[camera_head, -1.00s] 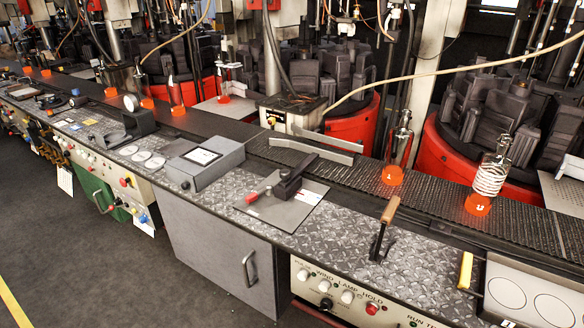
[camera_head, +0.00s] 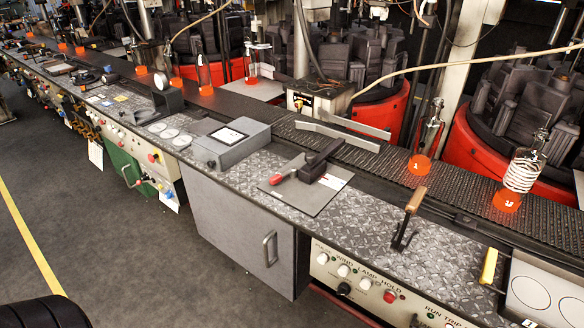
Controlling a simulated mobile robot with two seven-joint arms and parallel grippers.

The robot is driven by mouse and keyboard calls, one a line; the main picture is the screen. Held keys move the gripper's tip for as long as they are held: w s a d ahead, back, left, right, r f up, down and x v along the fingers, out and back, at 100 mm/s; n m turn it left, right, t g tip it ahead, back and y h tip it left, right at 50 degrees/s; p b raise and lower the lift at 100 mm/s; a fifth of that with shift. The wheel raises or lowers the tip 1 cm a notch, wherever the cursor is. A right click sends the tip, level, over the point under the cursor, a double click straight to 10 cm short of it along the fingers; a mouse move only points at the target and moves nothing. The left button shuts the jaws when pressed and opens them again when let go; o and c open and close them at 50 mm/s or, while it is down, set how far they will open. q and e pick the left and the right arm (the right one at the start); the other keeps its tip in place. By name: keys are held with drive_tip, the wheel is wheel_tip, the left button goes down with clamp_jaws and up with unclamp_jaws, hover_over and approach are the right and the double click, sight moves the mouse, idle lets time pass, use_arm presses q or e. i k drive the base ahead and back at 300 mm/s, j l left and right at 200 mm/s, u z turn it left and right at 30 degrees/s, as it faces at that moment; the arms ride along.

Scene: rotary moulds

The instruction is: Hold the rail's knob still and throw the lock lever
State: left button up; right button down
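A grey plate (camera_head: 310,197) lies on the chequered metal bench top. A black bar (camera_head: 321,158) sits on it, with a red-handled lever (camera_head: 288,170) at its left end. An upright lever with a wooden handle (camera_head: 415,201) stands on the bench to the right of the plate. I cannot tell which part is the rail's knob or which lever is the lock. Neither of my grippers is in view.
A grey box with a display (camera_head: 229,137) stands left of the plate. A conveyor (camera_head: 460,184) behind carries bottles on orange bases (camera_head: 419,165). Panel knobs (camera_head: 343,271) line the bench front. A grey cabinet (camera_head: 235,224) is below. The floor (camera_head: 150,265) in front is mostly clear.

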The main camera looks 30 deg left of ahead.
sight(283, 176)
drive_tip(key=i+j, duration=0.15)
drive_tip(key=j, duration=0.3)
drive_tip(key=i+j, duration=0.1)
drive_tip(key=j, duration=0.35)
drive_tip(key=i+j+z, duration=0.1)
drive_tip(key=j, duration=0.35)
drive_tip(key=i+j, duration=0.15)
drive_tip(key=j, duration=0.3)
drive_tip(key=i+j, duration=0.1)
drive_tip(key=j, duration=0.35)
